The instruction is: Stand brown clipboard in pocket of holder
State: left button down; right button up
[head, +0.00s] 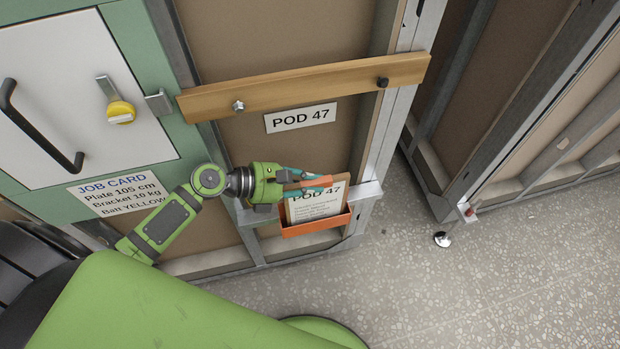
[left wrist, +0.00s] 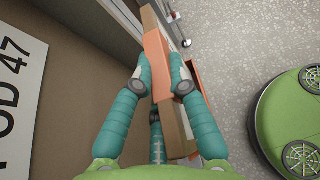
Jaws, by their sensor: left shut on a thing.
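The brown clipboard (head: 340,191) carries a white sheet marked POD 47. It is upright at the orange holder (head: 316,226) on the pod's metal rail. The holder's front wall hides the clipboard's lower edge, so I cannot tell whether it rests on the pocket floor. My left gripper (head: 322,180) is shut on the clipboard's upper part, above the holder. In the left wrist view the teal fingers press both sides of the clipboard (left wrist: 176,128) near an orange piece, with more orange, apparently the holder (left wrist: 199,88), beyond. My right gripper is not in view.
A wooden rail (head: 305,86) with two knobs and a POD 47 plate (head: 300,117) are above the holder. A job card (head: 120,190) and a white cabinet door (head: 75,75) are at left. Open speckled floor (head: 500,285) lies to the right, beside another metal-framed pod.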

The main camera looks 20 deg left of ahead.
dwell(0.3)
pick_arm(q)
jog(key=c, duration=1.2)
grip_release()
jog(key=shift+o, duration=0.2)
jog(key=v, duration=1.2)
jog(key=shift+f, duration=0.15)
